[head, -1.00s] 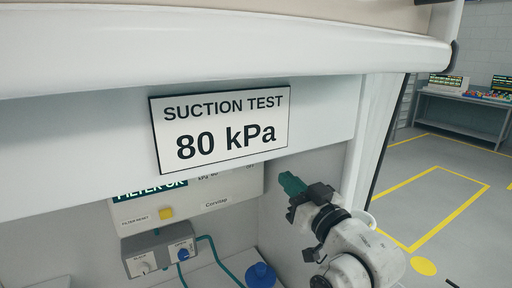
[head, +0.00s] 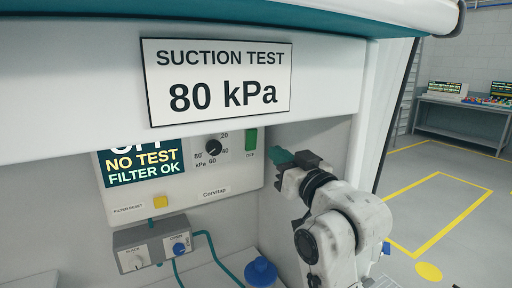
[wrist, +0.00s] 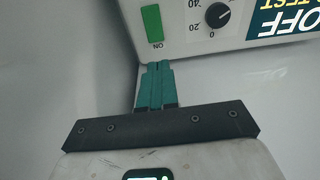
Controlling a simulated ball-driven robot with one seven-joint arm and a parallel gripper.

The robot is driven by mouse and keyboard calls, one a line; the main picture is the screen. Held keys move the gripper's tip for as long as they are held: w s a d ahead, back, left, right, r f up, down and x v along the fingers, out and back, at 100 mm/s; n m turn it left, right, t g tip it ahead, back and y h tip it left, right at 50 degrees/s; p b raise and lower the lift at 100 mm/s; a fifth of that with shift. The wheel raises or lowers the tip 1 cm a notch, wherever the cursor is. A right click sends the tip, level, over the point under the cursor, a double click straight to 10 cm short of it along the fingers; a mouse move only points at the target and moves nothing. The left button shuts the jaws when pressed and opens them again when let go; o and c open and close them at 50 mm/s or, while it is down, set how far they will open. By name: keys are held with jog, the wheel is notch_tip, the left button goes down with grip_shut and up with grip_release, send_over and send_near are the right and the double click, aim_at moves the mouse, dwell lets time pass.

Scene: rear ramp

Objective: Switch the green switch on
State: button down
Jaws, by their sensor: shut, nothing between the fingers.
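The green switch (head: 251,139) is a tall rocker at the right end of the white suction unit's front. An OFF label shows below it. In the wrist view, which is upside down, the switch (wrist: 151,25) has an ON label at its lower end in the picture. My gripper (head: 279,156) is shut and empty, with teal fingers, just right of the switch in the head view. In the wrist view its fingertips (wrist: 155,66) point at the unit near the ON end. A small gap seems to remain; contact cannot be told.
The unit's display (head: 143,163) reads NO TEST, FILTER OK, with OFF partly cut off. A black dial (head: 213,147) sits left of the switch. A SUCTION TEST 80 kPa sign (head: 218,82) hangs above. A grey box (head: 152,246) and a blue-capped container (head: 261,272) are below.

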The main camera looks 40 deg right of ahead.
aim_at(251, 131)
jog(key=x, duration=0.9)
jog(key=shift+w+d+r+b, duration=0.15)
jog(key=shift+w+b, duration=0.15)
jog(key=shift+b, duration=0.1)
